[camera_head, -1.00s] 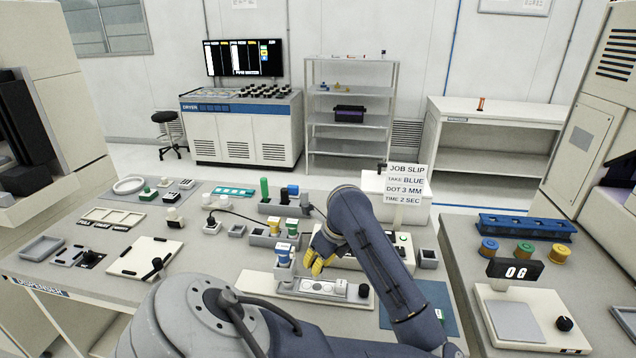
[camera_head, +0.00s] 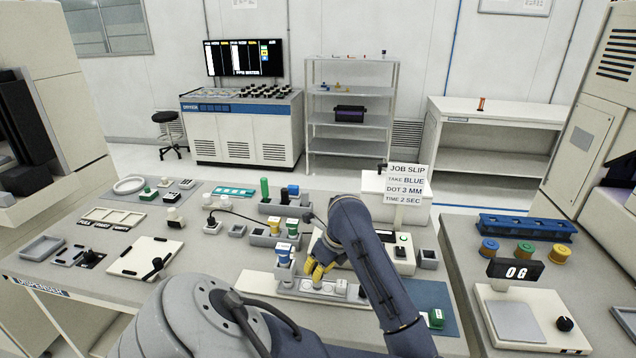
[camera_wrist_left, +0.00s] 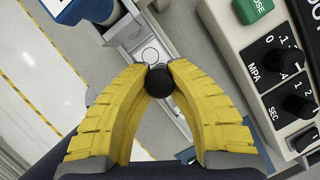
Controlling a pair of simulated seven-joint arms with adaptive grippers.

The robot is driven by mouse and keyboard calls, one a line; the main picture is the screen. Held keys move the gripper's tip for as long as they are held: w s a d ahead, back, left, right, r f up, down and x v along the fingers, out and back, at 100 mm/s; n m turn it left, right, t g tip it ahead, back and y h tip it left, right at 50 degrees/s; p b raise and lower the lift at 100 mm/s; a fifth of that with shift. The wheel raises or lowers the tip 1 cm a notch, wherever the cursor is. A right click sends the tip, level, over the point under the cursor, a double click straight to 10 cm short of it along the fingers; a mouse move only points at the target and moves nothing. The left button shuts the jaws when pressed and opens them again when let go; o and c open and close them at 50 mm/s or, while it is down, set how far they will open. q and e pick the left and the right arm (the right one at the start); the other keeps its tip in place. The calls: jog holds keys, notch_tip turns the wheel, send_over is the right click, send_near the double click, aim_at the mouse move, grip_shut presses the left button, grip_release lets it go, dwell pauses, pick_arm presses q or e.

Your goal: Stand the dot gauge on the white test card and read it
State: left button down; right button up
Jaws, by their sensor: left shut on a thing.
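My left gripper (camera_head: 318,272) reaches down over the pale station strip at the front of the bench. In the left wrist view its yellow fingers (camera_wrist_left: 160,85) are shut on a small dark round-topped piece, apparently the dot gauge (camera_wrist_left: 161,82). The gauge's lower part is hidden. A white surface, apparently the test card (camera_wrist_left: 144,44), lies just beyond it, with a thin dark ring on or above it. I cannot tell whether the gauge touches the card. My right gripper is not in view.
A blue-banded syringe (camera_head: 284,255) stands just left of the gripper. The controller (camera_head: 400,258) with MPA and SEC dials (camera_wrist_left: 285,75) is close behind and right. A job slip (camera_head: 406,185) reads blue, dot 3 mm, 2 sec. A scale (camera_head: 520,312) stands on the right bench.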

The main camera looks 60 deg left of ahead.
pick_arm(q)
jog(key=shift+f, duration=0.55)
jog(key=c, duration=1.3)
grip_release()
